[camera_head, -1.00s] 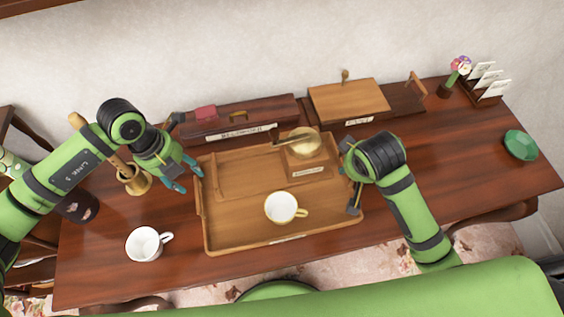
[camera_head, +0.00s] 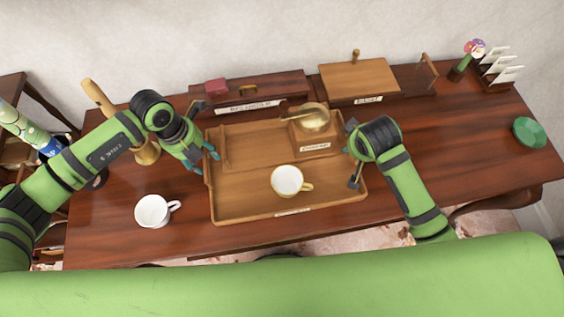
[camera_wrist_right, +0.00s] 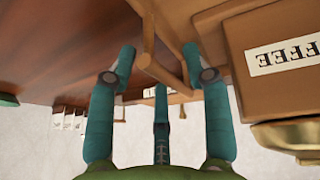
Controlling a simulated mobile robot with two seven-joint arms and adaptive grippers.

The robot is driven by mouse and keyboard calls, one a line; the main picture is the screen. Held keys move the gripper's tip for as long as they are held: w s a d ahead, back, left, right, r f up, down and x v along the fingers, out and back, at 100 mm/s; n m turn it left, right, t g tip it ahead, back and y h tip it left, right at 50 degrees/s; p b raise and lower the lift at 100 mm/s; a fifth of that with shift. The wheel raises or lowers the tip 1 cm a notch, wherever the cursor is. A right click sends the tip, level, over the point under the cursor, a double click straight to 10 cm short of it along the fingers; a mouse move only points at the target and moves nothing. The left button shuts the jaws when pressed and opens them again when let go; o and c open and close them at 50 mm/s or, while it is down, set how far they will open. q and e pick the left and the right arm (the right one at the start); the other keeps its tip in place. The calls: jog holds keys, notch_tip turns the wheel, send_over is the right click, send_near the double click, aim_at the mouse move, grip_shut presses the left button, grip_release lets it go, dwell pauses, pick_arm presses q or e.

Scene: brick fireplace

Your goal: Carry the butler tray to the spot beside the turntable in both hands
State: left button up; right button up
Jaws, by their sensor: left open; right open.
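The butler tray (camera_head: 240,198) is a shallow wooden tray lying flat on the desk. It bears a white mug with a gold rim and handle (camera_head: 287,181) and a coffee grinder with a brass bowl (camera_head: 312,138). My left gripper (camera_head: 206,160) is open at the tray's left end. My right gripper (camera_head: 354,155) is open at the right end. In the right wrist view its teal fingers (camera_wrist_right: 157,62) lie on either side of the tray's wooden handle bar (camera_wrist_right: 148,38); contact is unclear. I cannot tell for certain which thing is the turntable.
A light wooden-topped box (camera_head: 357,80) and a dark labelled box (camera_head: 250,95) stand along the back of the desk (camera_head: 455,140). A white mug (camera_head: 153,211) stands left of the tray. A green dish (camera_head: 529,131) lies far right. The desk right of my right arm is largely clear.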

pick_arm(q)
jog(key=shift+w+d+f, duration=0.15)
jog(key=shift+f, duration=0.2)
pick_arm(e)
jog(key=shift+w+f, duration=0.25)
jog(key=shift+f, duration=0.05)
pick_arm(q)
grip_shut()
pick_arm(e)
jog(key=shift+s, duration=0.1)
grip_shut()
